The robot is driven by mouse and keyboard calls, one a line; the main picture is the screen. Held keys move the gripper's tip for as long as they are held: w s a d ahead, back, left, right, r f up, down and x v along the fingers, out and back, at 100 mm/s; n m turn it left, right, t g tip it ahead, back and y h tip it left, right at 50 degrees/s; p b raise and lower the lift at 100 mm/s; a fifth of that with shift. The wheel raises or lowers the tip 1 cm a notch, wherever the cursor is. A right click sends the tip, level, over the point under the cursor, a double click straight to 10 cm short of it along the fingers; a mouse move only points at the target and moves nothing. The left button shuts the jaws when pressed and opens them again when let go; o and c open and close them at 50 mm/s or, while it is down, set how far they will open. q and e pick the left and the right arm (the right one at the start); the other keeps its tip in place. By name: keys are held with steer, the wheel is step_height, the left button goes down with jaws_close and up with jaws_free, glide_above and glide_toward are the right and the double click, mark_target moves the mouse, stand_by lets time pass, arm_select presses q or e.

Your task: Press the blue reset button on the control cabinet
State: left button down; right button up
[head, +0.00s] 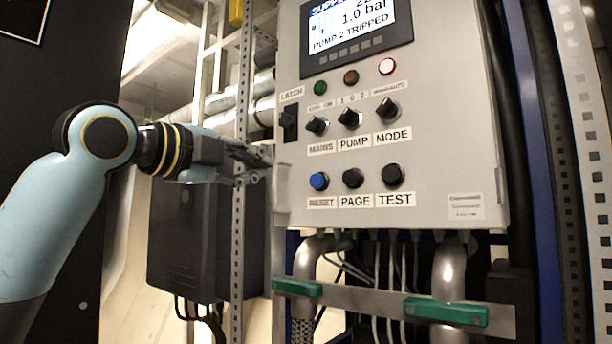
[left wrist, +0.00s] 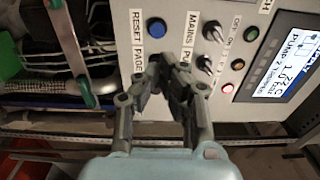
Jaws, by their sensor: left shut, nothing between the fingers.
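The control cabinet (head: 440,150) is a light grey box with a screen, knobs, lamps and buttons. The blue reset button (head: 319,181) sits at the lower left of its front, above the RESET label. It also shows in the left wrist view (left wrist: 157,28), beyond the fingers and a little left of them. My left gripper (head: 262,163) is shut and empty, left of the button and apart from it in the head view. Its fingertips also show in the left wrist view (left wrist: 168,65), where they cover part of the button row. My right gripper is not in view.
Black PAGE (head: 353,178) and TEST (head: 392,175) buttons sit right of the reset button. Knobs such as MAINS (head: 316,125) and a black latch (head: 290,122) are above. A perforated upright (head: 240,240) stands left of the cabinet.

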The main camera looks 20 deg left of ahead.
mark_target(314, 177)
arm_select(q)
steer(key=p+x, duration=0.4)
steer(key=x, duration=0.9)
steer(key=shift+p, duration=0.4)
steer(key=shift+w, duration=0.2)
steer(key=shift+w+d+f+b, duration=0.1)
steer(key=shift+w+d+b, duration=0.25)
steer(key=shift+w, duration=0.25)
steer(key=shift+a+r, duration=0.1)
steer(key=shift+r, duration=0.15)
steer(key=shift+w, duration=0.1)
